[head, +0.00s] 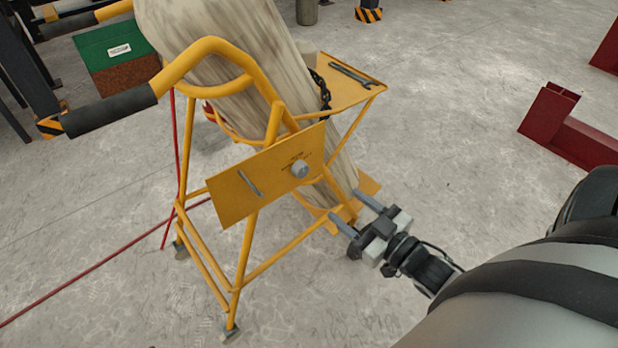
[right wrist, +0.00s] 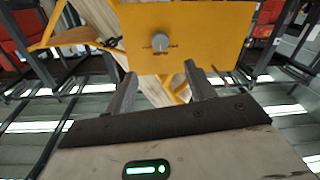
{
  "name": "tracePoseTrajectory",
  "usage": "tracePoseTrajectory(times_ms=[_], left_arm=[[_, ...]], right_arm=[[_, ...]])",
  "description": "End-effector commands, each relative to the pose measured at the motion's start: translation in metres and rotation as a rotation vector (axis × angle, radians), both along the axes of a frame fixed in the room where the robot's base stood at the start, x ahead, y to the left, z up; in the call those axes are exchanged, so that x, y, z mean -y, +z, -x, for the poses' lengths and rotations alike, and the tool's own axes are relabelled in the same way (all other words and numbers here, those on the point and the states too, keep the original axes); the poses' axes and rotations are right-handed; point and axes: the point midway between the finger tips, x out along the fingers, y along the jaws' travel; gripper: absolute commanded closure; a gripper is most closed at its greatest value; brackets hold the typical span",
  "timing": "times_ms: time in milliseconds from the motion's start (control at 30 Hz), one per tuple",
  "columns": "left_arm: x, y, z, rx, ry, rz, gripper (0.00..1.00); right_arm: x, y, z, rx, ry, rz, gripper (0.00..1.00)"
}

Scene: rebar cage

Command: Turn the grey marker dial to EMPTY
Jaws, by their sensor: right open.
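The grey marker dial (head: 299,168) is a small round knob on a yellow panel (head: 235,190) fixed to a yellow trolley frame. Small dark markings sit around the dial, too small to read. In the right wrist view the dial (right wrist: 160,42) is above and between the fingers, with the yellow panel (right wrist: 215,25) around it. My right gripper (head: 354,212) is open and empty, to the lower right of the dial and apart from it. Its fingers (right wrist: 162,90) point toward the panel in the right wrist view. My left gripper is not in view.
A pale cylinder (head: 215,60) leans through the trolley. A yellow tray (head: 335,95) holds a wrench (head: 350,74), with a black chain (head: 320,90) beside it. A dark-gripped handle (head: 108,110) juts left. Red beams (head: 570,130) lie right. Floor between is clear.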

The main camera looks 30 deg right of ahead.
Motion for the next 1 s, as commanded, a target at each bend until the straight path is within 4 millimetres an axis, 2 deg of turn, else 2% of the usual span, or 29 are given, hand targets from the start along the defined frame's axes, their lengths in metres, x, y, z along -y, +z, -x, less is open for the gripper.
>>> tracePoseTrajectory(times_ms=[33,300,500,700,1000], left_arm=[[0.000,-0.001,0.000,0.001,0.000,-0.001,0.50],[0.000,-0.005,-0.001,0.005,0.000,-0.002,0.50],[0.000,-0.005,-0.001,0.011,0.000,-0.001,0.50],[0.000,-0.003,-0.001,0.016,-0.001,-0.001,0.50],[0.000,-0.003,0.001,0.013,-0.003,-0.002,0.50]], right_arm=[[-0.002,0.001,-0.013,0.005,0.001,0.000,0.45],[-0.010,0.000,-0.072,0.004,0.001,-0.001,0.45],[-0.015,0.000,-0.105,0.000,0.000,0.001,0.45],[-0.017,-0.001,-0.121,-0.002,0.001,0.000,0.45],[-0.018,0.000,-0.123,-0.003,0.000,-0.001,0.45]])
